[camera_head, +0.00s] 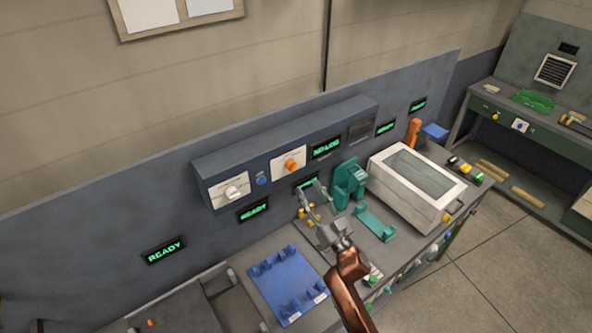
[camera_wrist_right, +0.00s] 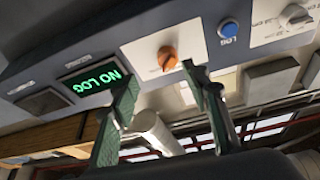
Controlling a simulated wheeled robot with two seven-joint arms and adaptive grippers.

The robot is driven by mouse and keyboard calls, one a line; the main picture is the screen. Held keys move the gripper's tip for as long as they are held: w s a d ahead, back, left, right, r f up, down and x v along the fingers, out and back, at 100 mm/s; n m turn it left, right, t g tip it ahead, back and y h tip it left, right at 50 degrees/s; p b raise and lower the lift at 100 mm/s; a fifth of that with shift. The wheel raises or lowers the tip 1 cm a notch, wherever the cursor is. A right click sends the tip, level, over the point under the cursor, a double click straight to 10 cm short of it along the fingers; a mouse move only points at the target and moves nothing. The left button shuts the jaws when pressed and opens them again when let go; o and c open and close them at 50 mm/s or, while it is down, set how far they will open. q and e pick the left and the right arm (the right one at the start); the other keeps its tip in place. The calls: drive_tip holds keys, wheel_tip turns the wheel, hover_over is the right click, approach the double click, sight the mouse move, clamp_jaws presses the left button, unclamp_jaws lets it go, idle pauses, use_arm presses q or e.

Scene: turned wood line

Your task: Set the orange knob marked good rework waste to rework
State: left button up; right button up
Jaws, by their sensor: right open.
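The orange knob (camera_head: 291,165) sits on a white labelled plate (camera_head: 280,158) on the front of the dark blue wall panel. In the right wrist view the orange knob (camera_wrist_right: 167,58) lies just beyond the gap between my fingertips, with no finger seen touching it. Its printed labels are too small to read, so I cannot tell its setting. My right gripper (camera_head: 311,190) is open and empty, below and slightly right of the knob in the head view; its two green-grey fingers (camera_wrist_right: 160,86) show in the wrist view. My left gripper is not in view.
A white knob (camera_head: 233,192) and a blue LOG button (camera_head: 261,179) are left of the orange knob. A NO LOG display (camera_head: 326,147) is on its right. Below stand a blue tray (camera_head: 287,285), a teal device (camera_head: 349,184) and a white-framed box (camera_head: 418,185).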

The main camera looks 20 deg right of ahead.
sight(292, 166)
drive_tip(key=a+p+x, duration=0.1)
drive_tip(key=p+x, duration=0.1)
drive_tip(key=x, duration=0.6)
drive_tip(key=shift+s+r+y, duration=0.15)
drive_tip(key=shift+r+y, duration=0.25)
drive_tip(key=shift+r, duration=0.1)
drive_tip(key=shift+c, duration=0.2)
drive_tip(key=shift+n, duration=0.3)
drive_tip(key=c, duration=1.1)
